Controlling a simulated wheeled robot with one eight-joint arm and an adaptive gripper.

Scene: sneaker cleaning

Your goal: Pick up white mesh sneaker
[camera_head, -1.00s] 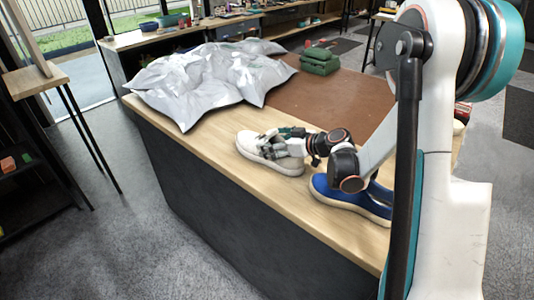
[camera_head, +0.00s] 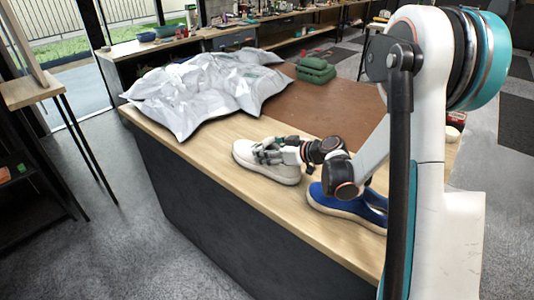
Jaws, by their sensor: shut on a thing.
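The white mesh sneaker (camera_head: 260,170) is on or just above the wooden front strip of the counter, its toe toward the left. My gripper (camera_head: 266,155) reaches in from the right and is shut on the sneaker's upper part near its opening. The gripper and wrist hide some of the sneaker's far side. I cannot tell whether the sole touches the wood.
A blue sneaker (camera_head: 345,205) stands close to the right, under my wrist. Folded green cloths (camera_head: 316,70) lie on the brown mat (camera_head: 310,108). Bare wood (camera_head: 200,155) lies left of the white sneaker.

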